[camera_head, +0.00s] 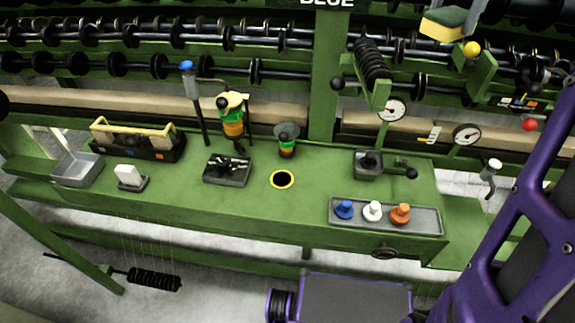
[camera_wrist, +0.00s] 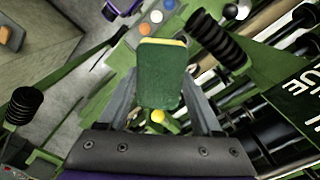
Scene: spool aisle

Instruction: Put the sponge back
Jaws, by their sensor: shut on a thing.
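The sponge (camera_head: 446,23), green with a yellow layer, is at the top right of the head view, in front of the upper spool rows. In the wrist view the sponge (camera_wrist: 160,75) shows its green face and a yellow far edge. My gripper (camera_wrist: 162,95) is shut on it, with a grey finger along each side. The sponge is held in the air, well above the green bench (camera_head: 240,195).
On the bench stand an empty-looking grey metal tray (camera_head: 70,174), a dark tool caddy (camera_head: 160,148), a white block (camera_head: 127,172) on a dark base, a black box (camera_head: 228,171) and a yellow-ringed hole (camera_head: 282,180). A tray (camera_head: 345,223) holds blue, white and orange knobs. Gauges (camera_head: 391,109) stand behind.

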